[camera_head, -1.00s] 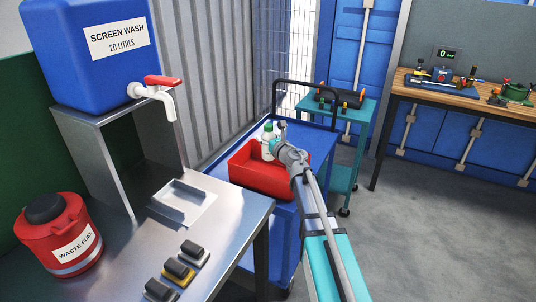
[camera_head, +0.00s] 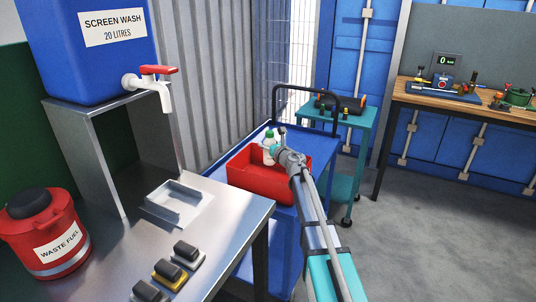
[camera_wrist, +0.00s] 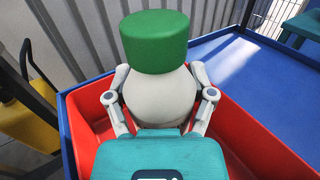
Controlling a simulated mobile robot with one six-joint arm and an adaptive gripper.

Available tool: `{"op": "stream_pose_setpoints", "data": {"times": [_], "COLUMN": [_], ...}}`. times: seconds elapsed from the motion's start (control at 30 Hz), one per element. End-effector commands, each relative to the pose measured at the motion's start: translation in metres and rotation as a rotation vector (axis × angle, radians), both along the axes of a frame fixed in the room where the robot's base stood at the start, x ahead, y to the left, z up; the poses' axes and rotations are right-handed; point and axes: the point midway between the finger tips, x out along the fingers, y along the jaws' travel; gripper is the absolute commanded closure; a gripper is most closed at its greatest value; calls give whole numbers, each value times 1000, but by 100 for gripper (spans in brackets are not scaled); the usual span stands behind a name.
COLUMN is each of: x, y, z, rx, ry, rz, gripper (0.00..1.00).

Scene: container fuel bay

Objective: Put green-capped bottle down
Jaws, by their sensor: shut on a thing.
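The green-capped bottle (camera_head: 268,150) is white with a green cap. In the wrist view the bottle (camera_wrist: 160,95) stands upright between the two fingers of my gripper (camera_wrist: 160,112), which is shut on it. In the head view my gripper (camera_head: 278,153) reaches over the red crate (camera_head: 252,177) on the blue trolley. The bottle is over or in the crate, which also shows in the wrist view (camera_wrist: 262,140). The bottle's base is hidden, so I cannot tell whether it touches the crate floor.
The blue trolley (camera_head: 308,140) has bare room behind the crate. A steel bench (camera_head: 215,213) with a waste fuel can (camera_head: 45,235) and a blue screen wash tank (camera_head: 85,50) stands at left. A teal cart (camera_head: 358,117) and a wooden workbench (camera_head: 480,107) are at right.

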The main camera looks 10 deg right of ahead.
Motion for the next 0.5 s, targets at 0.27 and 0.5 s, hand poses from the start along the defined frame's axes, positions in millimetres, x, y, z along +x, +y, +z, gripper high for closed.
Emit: {"op": "stream_pose_setpoints", "data": {"times": [0.27, 0.5], "x": [0, 8], "y": [0, -1], "z": [0, -11], "rx": [0, 0], "ry": [0, 0], "rz": [0, 0], "gripper": [90, 90]}}
